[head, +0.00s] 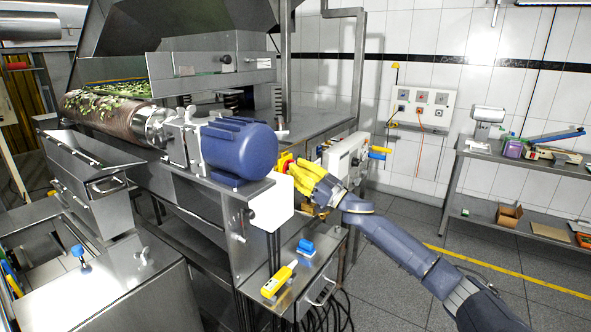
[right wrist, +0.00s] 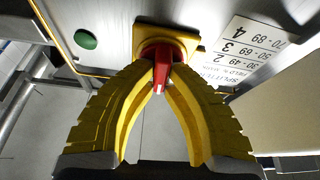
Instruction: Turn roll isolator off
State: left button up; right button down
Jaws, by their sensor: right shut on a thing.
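The isolator has a red rotary handle (right wrist: 161,70) on a yellow plate (right wrist: 184,44), fixed to a grey metal panel. In the head view, the red and yellow of the isolator (head: 282,161) show beside the blue motor, partly hidden by my fingers. My right gripper (head: 296,174) has yellow ribbed fingers and reaches it from the right. In the right wrist view, the fingertips of my right gripper (right wrist: 161,80) are closed on the two sides of the red handle. The handle's lower end shows between them. My left gripper is not in view.
The blue motor (head: 238,150) sits left of my gripper, by a roller (head: 108,112) with leaves. A green button (right wrist: 86,39) and a printed label (right wrist: 245,52) flank the isolator. A yellow pendant (head: 278,281) lies on a shelf below. A side table (head: 520,157) stands right.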

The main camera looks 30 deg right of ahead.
jog(key=shift+s+a+f+n+g+y, duration=0.1)
jog(key=shift+n+g+y, duration=0.8)
jog(key=shift+n, duration=2.55)
jog(key=shift+w+a+f+n+g+y, duration=0.15)
jog(key=shift+n+g, duration=1.5)
jog(key=shift+n, duration=1.85)
jog(key=shift+s+d+r+n+g+y, duration=0.15)
jog(key=shift+n+g+y, duration=0.75)
jog(key=shift+n, duration=2.55)
jog(key=shift+a+f+g+h, duration=0.1)
jog(key=shift+f+g+h, duration=0.05)
jog(key=shift+g+h, duration=0.2)
jog(key=c, duration=1.4)
grip_release()
jog(key=v, duration=1.2)
